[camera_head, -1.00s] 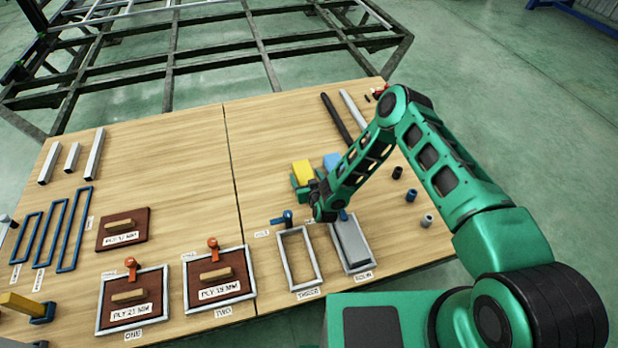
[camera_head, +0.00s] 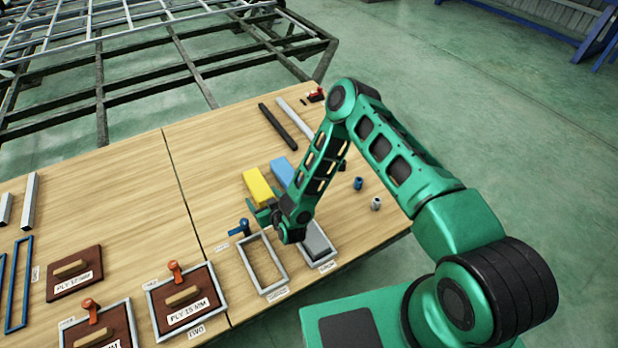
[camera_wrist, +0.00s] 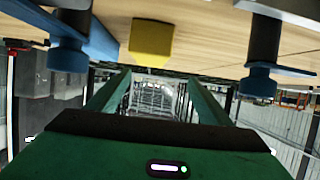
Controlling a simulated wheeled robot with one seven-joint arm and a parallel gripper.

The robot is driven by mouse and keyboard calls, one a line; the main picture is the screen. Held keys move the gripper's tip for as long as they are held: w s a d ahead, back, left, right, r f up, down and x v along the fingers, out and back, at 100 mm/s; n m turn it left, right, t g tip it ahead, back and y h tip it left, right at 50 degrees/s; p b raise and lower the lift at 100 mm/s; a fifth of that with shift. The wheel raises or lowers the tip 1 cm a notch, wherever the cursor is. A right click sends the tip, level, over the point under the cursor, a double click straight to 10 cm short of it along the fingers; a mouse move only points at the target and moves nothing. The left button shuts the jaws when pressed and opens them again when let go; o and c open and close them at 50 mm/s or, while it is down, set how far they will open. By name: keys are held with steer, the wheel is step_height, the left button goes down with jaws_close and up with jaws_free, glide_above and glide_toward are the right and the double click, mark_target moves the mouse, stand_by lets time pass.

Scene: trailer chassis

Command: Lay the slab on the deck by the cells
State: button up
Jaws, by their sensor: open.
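A flat grey slab (camera_head: 318,240) lies inside the frame of cell FOUR, partly hidden by my wrist. The deck is the light wood tabletop (camera_head: 130,205). Empty cell THREE (camera_head: 279,264) is a grey rectangular frame left of it. Cell TWO (camera_head: 214,321) holds a brown PLY 15 MM panel (camera_head: 188,302). My gripper (camera_head: 267,212) hangs beyond the far end of cell THREE, close to a yellow block (camera_head: 257,186). Its green fingers stand apart and empty in the wrist view (camera_wrist: 155,100), with the yellow block (camera_wrist: 151,42) beyond them.
A blue block (camera_head: 282,171) stands beside the yellow one. A brown PLY 12 MM panel (camera_head: 74,272) lies at left. Dark and light bars (camera_head: 278,127) lie at the far right. Wood between panels and bars is clear.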

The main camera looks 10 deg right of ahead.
steer(key=w+d+r+g+h, duration=0.1)
steer(key=w+d+r+g, duration=0.15)
steer(key=d+r, duration=0.5)
steer(key=w+d+r+g+h, duration=0.1)
steer(key=w+d+r+h, duration=0.15)
steer(key=d+r, duration=0.55)
steer(key=s+d+r+m+g+h, duration=0.1)
steer(key=s+d+r, duration=0.3)
steer(key=d+r, duration=0.4)
steer(key=s+d+r+m+g+h, duration=0.15)
steer(key=s+d+r, duration=0.35)
steer(key=d, duration=0.5)
steer(key=s+d+r+m+g, duration=0.2)
steer(key=s+d+r, duration=0.25)
steer(key=s, duration=0.35)
steer(key=s+d+r+m+g, duration=0.1)
steer(key=s+d+r+g, duration=0.1)
steer(key=s+d+r, duration=0.35)
steer(key=s+a+r+m+g+y, duration=0.1)
steer(key=s+r+m, duration=0.1)
steer(key=s, duration=1)
steer(key=s+a+r+m+g, duration=0.1)
steer(key=s+r, duration=0.4)
steer(key=s, duration=0.7)
steer(key=shift+s+m+g+y, duration=0.2)
steer(key=shift+m+g+y, duration=0.15)
steer(key=shift+m, duration=0.3)
steer(key=shift+a, duration=0.1)
